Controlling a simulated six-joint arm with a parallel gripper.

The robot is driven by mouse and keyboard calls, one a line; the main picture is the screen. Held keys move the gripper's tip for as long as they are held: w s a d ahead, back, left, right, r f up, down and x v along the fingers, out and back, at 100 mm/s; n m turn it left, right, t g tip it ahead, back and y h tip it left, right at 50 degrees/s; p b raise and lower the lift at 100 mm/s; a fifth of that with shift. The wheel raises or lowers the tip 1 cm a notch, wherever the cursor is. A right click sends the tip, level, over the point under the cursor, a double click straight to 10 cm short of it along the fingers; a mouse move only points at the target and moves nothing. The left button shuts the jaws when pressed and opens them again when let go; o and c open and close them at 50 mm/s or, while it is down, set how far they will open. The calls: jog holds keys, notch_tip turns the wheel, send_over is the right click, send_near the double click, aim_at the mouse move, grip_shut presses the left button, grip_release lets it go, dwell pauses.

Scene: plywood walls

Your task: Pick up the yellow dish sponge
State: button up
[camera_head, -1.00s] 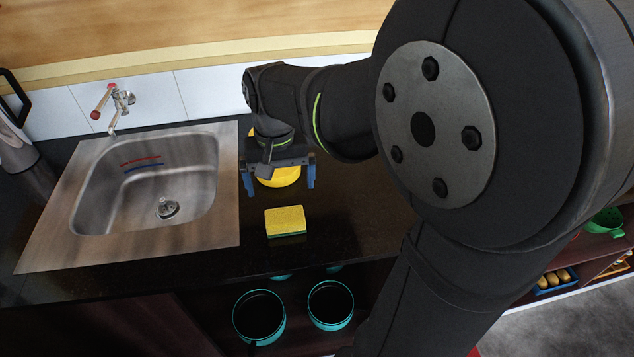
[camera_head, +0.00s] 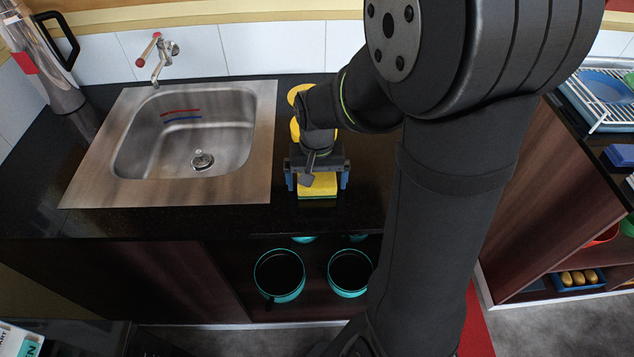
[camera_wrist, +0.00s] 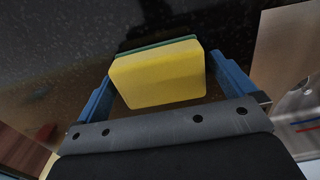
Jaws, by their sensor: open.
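The yellow dish sponge (camera_head: 317,185) with a green underside lies on the black countertop, right of the sink, near the front edge. My gripper (camera_head: 318,182) is open above it, with blue fingers on either side. In the wrist view the sponge (camera_wrist: 160,75) shows between the two fingers of my gripper (camera_wrist: 158,80), with a gap visible on the right side. The back part of the sponge is hidden by my gripper in the head view. I cannot tell how far the fingertips are above the counter.
A steel sink (camera_head: 190,140) with a faucet (camera_head: 160,55) is just left of my gripper. Yellow objects (camera_head: 297,95) stand behind my wrist, partly hidden. A metal jug (camera_head: 45,65) is at the back left. Two teal pots (camera_head: 279,275) sit on a shelf below the counter.

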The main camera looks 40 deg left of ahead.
aim_at(317, 178)
jog(key=c, duration=0.9)
jog(key=shift+r, duration=0.1)
jog(key=shift+r, duration=0.6)
notch_tip(317, 178, up, 3)
jog(key=shift+r, duration=0.1)
jog(key=w+d+r, duration=0.1)
jog(key=d+r, duration=0.1)
jog(key=d, duration=0.1)
jog(key=w+d+r, duration=0.2)
jog(key=d, duration=0.2)
jog(key=w+d+r, duration=0.2)
jog(key=d, duration=0.1)
jog(key=shift+w+d+r, duration=0.1)
jog(key=shift+d+r, duration=0.15)
